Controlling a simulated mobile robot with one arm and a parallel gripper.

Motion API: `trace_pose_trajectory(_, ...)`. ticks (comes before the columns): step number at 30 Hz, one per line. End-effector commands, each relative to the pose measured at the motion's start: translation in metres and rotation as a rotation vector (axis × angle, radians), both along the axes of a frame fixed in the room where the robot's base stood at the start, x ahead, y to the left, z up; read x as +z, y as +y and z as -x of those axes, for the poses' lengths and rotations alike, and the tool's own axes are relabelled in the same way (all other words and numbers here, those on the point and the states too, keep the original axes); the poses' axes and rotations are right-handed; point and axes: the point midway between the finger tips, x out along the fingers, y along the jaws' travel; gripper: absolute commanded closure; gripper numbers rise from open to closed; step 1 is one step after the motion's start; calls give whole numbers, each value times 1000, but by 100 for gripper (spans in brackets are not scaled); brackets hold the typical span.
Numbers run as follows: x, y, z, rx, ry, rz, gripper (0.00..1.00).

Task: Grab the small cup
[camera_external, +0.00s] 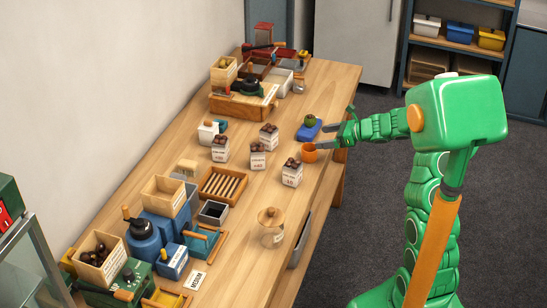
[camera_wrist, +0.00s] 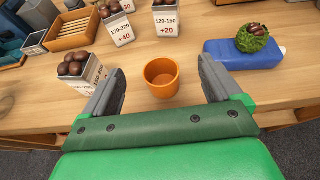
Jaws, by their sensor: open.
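The small cup is orange and stands upright on the wooden table. It shows in the external view (camera_external: 310,153) near the table's right edge, beside my gripper. In the wrist view the cup (camera_wrist: 161,78) lies between and slightly ahead of my two grey fingers, and it looks empty. My gripper (camera_wrist: 160,92) is open, with a gap between each finger and the cup. In the external view my gripper (camera_external: 322,136) reaches over the table edge from the right, with one finger close to the cup.
A chestnut-filled box (camera_wrist: 85,75) stands just left of my left finger. A blue block (camera_wrist: 240,54) with a green spiky burr (camera_wrist: 252,38) is to the right. Further boxes of chestnuts (camera_wrist: 117,28) stand behind. The wooden table (camera_wrist: 210,25) has a little free room around the cup.

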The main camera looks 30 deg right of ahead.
Motion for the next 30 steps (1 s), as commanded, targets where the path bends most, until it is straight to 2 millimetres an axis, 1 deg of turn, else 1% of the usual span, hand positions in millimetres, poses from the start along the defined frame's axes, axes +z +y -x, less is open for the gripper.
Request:
trace_pose_trajectory(1,-16,1,0,0,6,-3,8)
trace_pose_trajectory(3,-31,1,0,0,5,-3,8)
trace_pose_trajectory(6,-46,0,0,0,2,-2,8)
trace_pose_trajectory(9,-55,1,0,2,1,0,8)
trace_pose_trajectory(14,-59,4,-3,2,1,0,8)
trace_pose_trajectory(25,-66,20,-19,1,0,0,8)
trace_pose_trajectory(30,-68,33,-29,2,0,2,8)
